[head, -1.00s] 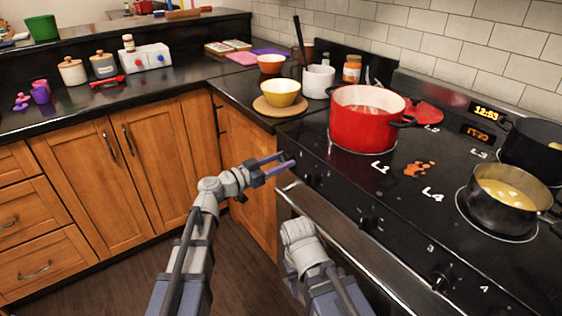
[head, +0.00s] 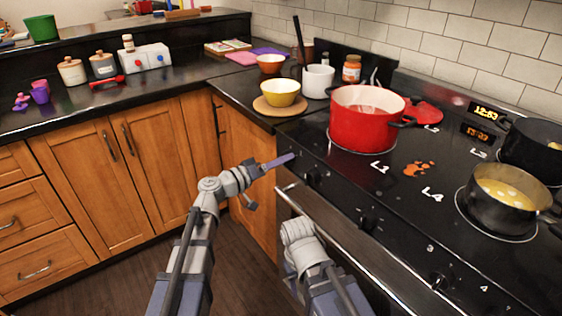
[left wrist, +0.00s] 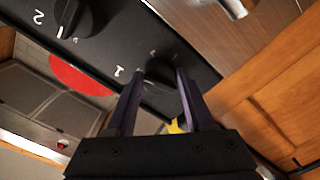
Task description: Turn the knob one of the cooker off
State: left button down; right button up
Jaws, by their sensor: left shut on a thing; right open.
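The cooker's front panel carries a row of black knobs. Knob one (left wrist: 160,72), beside a white "1", shows in the left wrist view between the two fingers of my left gripper (left wrist: 159,82). The fingers are closed on its sides and hide part of it. In the head view my left gripper (head: 284,161) is at the far left end of the cooker's (head: 400,225) panel. Knob two (left wrist: 72,18) is at the upper left of the left wrist view. My right arm's forearm shows low in the head view, but its fingers do not show.
A red pot (head: 362,122) and a pan of yellow food (head: 502,198) stand on the cooktop. A yellow bowl (head: 280,93) sits on the counter left of the cooker. The oven handle (head: 325,230) runs below the knobs. Floor (head: 120,285) shows at the lower left.

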pick_arm(q)
jog(key=shift+r+n, duration=0.15)
jog(key=shift+n, duration=7.35)
jog(key=shift+c, duration=1.4)
grip_release()
jog(key=v, duration=0.8)
